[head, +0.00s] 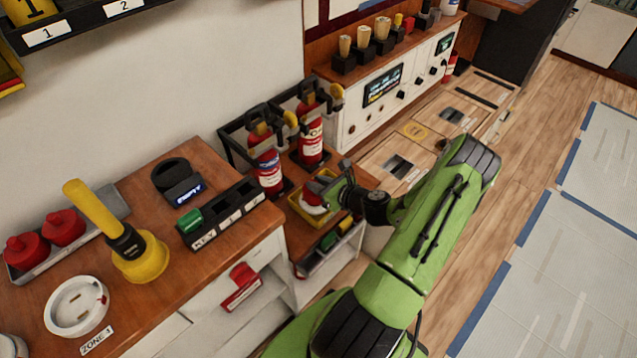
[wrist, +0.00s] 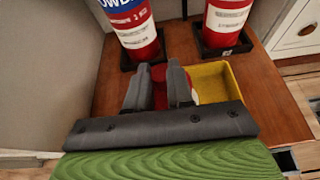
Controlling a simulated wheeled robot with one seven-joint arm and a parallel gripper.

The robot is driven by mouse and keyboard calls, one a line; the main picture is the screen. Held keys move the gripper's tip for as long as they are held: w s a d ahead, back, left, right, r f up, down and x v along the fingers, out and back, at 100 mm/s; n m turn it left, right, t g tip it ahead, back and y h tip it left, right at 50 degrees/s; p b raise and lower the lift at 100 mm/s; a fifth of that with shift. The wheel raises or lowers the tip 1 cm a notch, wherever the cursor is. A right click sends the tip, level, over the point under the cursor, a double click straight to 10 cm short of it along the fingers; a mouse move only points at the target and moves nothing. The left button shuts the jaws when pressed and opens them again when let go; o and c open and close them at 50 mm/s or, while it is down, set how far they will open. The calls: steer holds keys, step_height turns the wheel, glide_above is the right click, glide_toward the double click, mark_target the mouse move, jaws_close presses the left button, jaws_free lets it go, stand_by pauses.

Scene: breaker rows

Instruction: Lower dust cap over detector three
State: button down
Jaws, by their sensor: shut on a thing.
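My gripper (head: 338,188) reaches over a yellow tray (head: 341,216) on the lower wooden shelf. In the wrist view its two fingers (wrist: 158,85) are closed on a red dust cap (wrist: 160,74), partly hidden behind them. The red cap (head: 314,187) also shows in the head view. A white round thing (head: 313,210), perhaps a detector, shows just under the cap in the tray; whether they touch I cannot tell. No number three is readable on it. Two more red caps (head: 65,227) sit in a grey tray at the left. A white detector (head: 76,306) lies by a ZONE 1 label.
Two red fire extinguishers (head: 311,141) stand in a black rack just behind the yellow tray. A black key box (head: 222,213) and yellow plunger-like tool (head: 140,259) are on the left counter. A small bin (head: 328,247) is in front of the yellow tray.

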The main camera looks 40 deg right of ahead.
steer(key=shift+f+b, duration=0.5)
steer(key=shift+f, duration=0.4)
steer(key=c, duration=0.9)
jaws_free()
steer(key=p+v, duration=0.3)
steer(key=v, duration=1.2)
steer(key=shift+s+p, duration=0.35)
steer(key=shift+p, duration=0.05)
